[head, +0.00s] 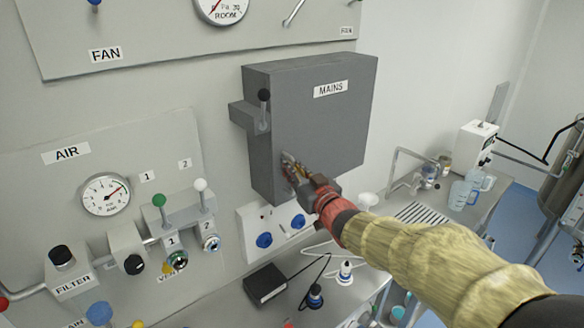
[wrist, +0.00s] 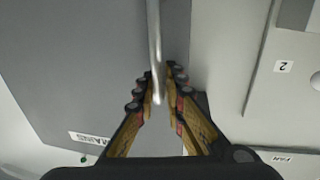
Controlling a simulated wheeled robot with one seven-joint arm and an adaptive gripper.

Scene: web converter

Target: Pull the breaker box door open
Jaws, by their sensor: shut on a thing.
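The breaker box (head: 325,120) is a grey box on the wall with a "MAINS" label on its front door. The door looks closed against the box in the head view. A metal handle (head: 287,157) is at the door's lower left. My gripper (head: 292,168) is at this handle, its fingers shut on it. In the wrist view the handle (wrist: 154,45) is a shiny bar running down between the fingers of my gripper (wrist: 171,72). The door face (wrist: 75,70) fills the left of that view, with its label upside down. The exact finger contact is partly hidden.
A black-knobbed lever (head: 264,96) sticks out at the box's left side. The AIR panel (head: 110,150) with gauge and valves is at left. Blue sockets (head: 264,240) are below the box. A bench with jugs (head: 462,195) is at right.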

